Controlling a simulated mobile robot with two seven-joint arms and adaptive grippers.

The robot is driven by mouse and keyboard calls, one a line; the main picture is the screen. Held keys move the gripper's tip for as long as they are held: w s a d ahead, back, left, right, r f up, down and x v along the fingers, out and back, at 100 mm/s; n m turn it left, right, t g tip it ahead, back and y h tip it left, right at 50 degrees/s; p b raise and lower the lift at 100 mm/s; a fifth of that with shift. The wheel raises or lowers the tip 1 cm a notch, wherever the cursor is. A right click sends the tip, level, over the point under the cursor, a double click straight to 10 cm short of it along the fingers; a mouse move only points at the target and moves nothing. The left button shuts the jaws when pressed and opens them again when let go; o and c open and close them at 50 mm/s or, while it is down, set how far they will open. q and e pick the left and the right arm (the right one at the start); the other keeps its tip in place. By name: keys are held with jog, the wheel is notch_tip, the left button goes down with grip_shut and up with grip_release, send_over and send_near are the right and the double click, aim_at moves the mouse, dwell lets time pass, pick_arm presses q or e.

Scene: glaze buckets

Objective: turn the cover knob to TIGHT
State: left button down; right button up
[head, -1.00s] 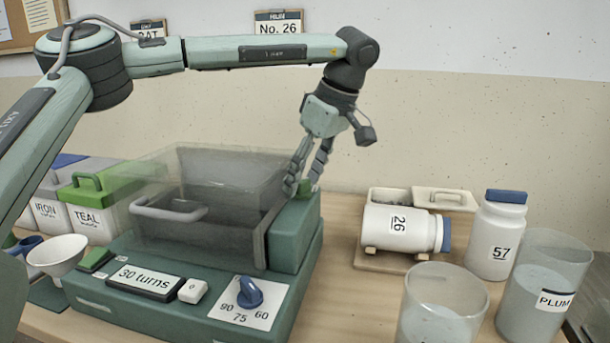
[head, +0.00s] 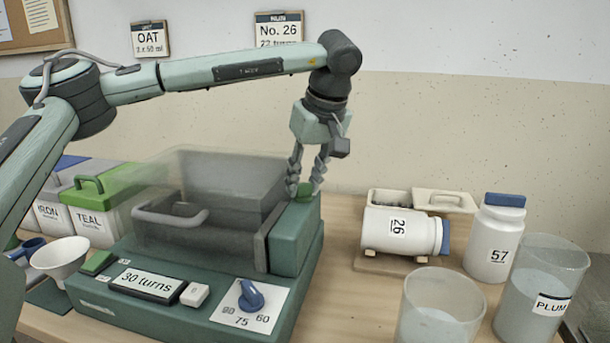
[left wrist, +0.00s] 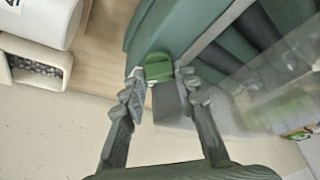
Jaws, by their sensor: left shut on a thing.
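The green cover knob (head: 305,189) sits on top of the green block (head: 296,235) at the right of the machine, beside the clear cover (head: 215,220). My left gripper (head: 306,188) comes down from above and is shut on the knob, one finger on either side. In the left wrist view the green knob (left wrist: 158,68) shows between the two fingertips (left wrist: 168,85). Any TIGHT marking is not readable in either view. My right gripper is not in view.
The machine's front has a "30 turns" display (head: 147,284) and a blue dial (head: 250,295). To the right are the lying jar 26 (head: 398,232), jar 57 (head: 494,240) and two clear buckets (head: 440,310). Lidded bins (head: 100,215) and a white funnel (head: 60,256) stand left.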

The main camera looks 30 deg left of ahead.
pick_arm(q)
jog(key=c, duration=1.2)
grip_release()
jog(key=shift+o, duration=0.2)
